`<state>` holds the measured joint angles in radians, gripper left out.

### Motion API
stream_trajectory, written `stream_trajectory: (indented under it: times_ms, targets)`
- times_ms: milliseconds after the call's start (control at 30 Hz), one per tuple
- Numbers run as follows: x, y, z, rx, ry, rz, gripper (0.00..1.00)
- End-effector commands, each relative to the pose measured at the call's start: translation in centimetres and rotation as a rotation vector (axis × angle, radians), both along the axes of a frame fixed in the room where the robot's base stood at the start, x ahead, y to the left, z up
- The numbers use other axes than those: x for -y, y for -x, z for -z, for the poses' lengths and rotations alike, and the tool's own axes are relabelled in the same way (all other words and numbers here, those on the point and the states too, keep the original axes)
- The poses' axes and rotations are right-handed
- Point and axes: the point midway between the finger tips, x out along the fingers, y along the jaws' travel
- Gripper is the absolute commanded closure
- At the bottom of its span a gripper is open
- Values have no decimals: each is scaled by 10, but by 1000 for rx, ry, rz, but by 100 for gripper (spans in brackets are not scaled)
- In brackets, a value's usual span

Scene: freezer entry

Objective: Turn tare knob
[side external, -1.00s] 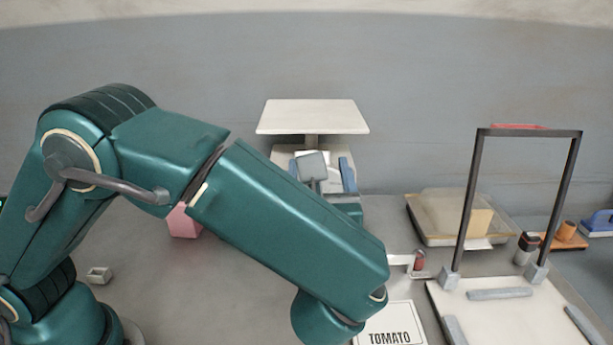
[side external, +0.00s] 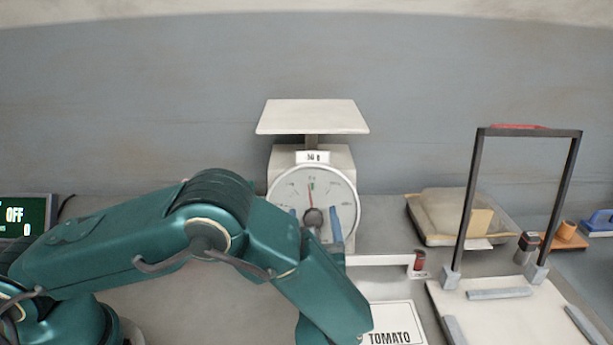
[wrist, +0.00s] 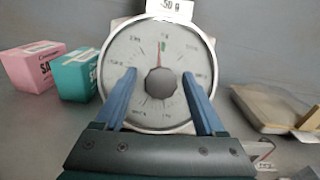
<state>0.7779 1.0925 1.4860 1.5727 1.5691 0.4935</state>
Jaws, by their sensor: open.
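The tare knob (wrist: 160,83) is a dark round knob at the centre of the scale's dial (wrist: 125,62). The knob also shows in the side external view (side external: 313,217). The scale (side external: 347,158) has a flat white pan (side external: 312,117) on top and a small label under it. The dial's red needle points nearly straight up, close to a green mark. My gripper (wrist: 158,80) is open, its two blue fingers on either side of the knob with clear gaps in the wrist view. I cannot tell whether the fingertips are level with the knob in depth.
A pink box (wrist: 32,66) and a teal box (wrist: 76,74) stand left of the scale. A tray (side external: 425,231) with a covered block is to the right. A tall dark frame (side external: 468,200) stands on a white board, and a TOMATO card (side external: 390,318) lies in front.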

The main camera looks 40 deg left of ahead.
Motion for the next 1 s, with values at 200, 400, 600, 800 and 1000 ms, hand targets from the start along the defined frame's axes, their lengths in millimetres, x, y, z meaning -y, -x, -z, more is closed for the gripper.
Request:
stream_trajectory:
  times_ms: [200,400,600,800,1000]
  targets:
    - [-3,-3,0,0,0,1,28]
    - [-2,-3,0,0,0,1,70]
    - [-2,-2,0,-1,-1,1,100]
    - [-2,-2,0,-25,-26,14,100]
    - [-3,-2,0,-96,-98,54,100]
